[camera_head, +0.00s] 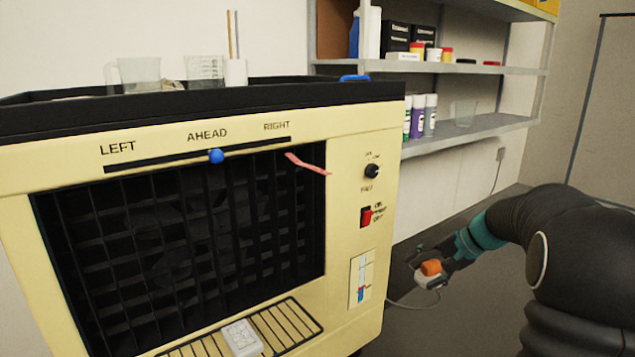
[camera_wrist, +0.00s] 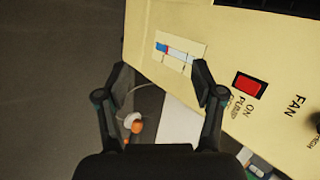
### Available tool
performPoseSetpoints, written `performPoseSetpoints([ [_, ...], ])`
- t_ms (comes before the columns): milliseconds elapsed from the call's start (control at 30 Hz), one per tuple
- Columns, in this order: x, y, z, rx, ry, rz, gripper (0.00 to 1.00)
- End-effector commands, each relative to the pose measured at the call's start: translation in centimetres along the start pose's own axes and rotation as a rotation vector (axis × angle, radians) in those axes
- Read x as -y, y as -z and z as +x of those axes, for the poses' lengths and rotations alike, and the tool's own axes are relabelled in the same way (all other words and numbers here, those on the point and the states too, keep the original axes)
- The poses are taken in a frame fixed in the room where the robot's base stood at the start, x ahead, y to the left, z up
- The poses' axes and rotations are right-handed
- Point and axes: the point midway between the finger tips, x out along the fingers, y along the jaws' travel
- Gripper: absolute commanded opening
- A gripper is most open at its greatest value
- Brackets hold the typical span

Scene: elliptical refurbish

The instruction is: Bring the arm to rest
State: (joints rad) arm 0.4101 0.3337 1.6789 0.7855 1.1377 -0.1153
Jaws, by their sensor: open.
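My black gripper (camera_head: 420,262) is at the right of the cream machine in the head view, with my arm coming in from the right edge. In the wrist view its two fingers (camera_wrist: 161,80) are spread wide, with nothing held between them. The machine's front panel (camera_wrist: 225,55) shows beyond the fingertips, with the red switch (camera_wrist: 249,86) to the right of the right finger. In the head view the fingertips are small and dark, so their gap from the machine is hard to judge.
The cream machine (camera_head: 345,190) fills the left and middle. An orange and white item (camera_head: 431,267) with a cable appears beside my gripper; it also shows below the fingertips in the wrist view (camera_wrist: 136,126). A grey shelf (camera_head: 465,133) holds cans behind. Dark floor lies around the arm.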

Motion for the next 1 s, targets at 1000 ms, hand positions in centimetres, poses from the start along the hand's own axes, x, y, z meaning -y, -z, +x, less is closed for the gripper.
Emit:
performPoseSetpoints([
  [1000, -10.6, -30.6, -7.4, -0.204, -0.588, -0.672, 0.68],
])
